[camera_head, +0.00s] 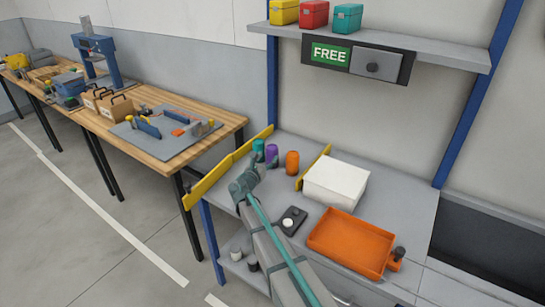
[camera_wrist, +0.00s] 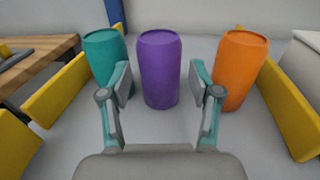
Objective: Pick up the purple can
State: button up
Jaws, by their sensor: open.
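The purple can (camera_wrist: 159,72) stands upright in the middle of the wrist view, with a teal can (camera_wrist: 107,57) on its left and an orange can (camera_wrist: 240,71) on its right. My gripper (camera_wrist: 162,82) is open, its two fingers apart, with the purple can ahead and between them in the picture. I cannot tell whether the fingertips reach past its near face. In the head view the purple can (camera_head: 271,154) stands on the grey bench (camera_head: 405,205), between the teal can (camera_head: 258,149) and the orange can (camera_head: 292,162). My gripper (camera_head: 258,163) is close by and partly overlaps this group.
Yellow guards (camera_head: 205,184) (camera_head: 315,166) flank the cans. Right of them are a white box (camera_head: 336,182) and an orange tray (camera_head: 352,237). A dark device with a white button (camera_head: 288,222) lies nearer. A shelf (camera_head: 420,50) with boxes hangs above. A wooden bench (camera_head: 221,124) stands left.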

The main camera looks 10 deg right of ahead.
aim_at(269, 155)
jog(key=p+x, duration=0.2)
jog(key=x, duration=0.3)
jog(key=shift+w+f, duration=0.1)
jog(key=c, duration=1)
